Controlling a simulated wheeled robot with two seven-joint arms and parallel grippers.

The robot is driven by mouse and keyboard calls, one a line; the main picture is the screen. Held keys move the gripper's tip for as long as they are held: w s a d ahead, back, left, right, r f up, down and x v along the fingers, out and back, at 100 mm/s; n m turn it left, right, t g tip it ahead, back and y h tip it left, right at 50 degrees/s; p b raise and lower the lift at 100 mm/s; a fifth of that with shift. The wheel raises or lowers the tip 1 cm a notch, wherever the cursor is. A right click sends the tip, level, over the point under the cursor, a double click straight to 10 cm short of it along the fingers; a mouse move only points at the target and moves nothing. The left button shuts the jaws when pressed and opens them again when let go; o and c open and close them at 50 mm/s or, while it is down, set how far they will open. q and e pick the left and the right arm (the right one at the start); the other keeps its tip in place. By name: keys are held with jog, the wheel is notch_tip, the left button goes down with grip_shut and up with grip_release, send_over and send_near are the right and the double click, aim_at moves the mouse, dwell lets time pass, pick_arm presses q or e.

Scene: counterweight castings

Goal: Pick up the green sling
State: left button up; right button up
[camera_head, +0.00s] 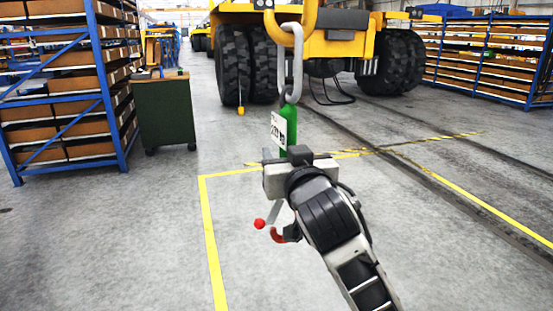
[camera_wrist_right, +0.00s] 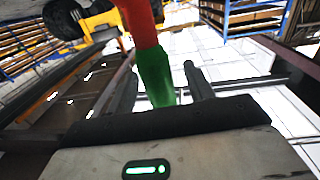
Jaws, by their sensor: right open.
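The green sling (camera_head: 291,122) hangs upright below a grey chain link (camera_head: 291,60), with a white printed tag (camera_head: 278,131) on its left side. Its lower part is hidden behind my right gripper. My right gripper (camera_head: 285,153) is just in front of it, open. In the right wrist view the green sling (camera_wrist_right: 156,76) shows between the two dark fingers (camera_wrist_right: 160,84), with a gap on its right; I cannot tell if it touches the left finger. A red piece (camera_wrist_right: 138,22) joins its upper end in that view. My left gripper is out of view.
A yellow hook (camera_head: 312,14) is above the chain link. A red ball-ended lever (camera_head: 260,223) and a red curved piece (camera_head: 277,235) show below my right gripper. A yellow vehicle (camera_head: 330,45) stands behind, a green cabinet (camera_head: 165,108) and blue rack (camera_head: 103,80) left.

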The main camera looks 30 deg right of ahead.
jog(key=shift+x, duration=0.8)
jog(key=shift+s, duration=0.2)
jog(key=shift+c, duration=1.2)
grip_shut()
jog(key=shift+r, duration=0.2)
jog(key=shift+r, duration=0.1)
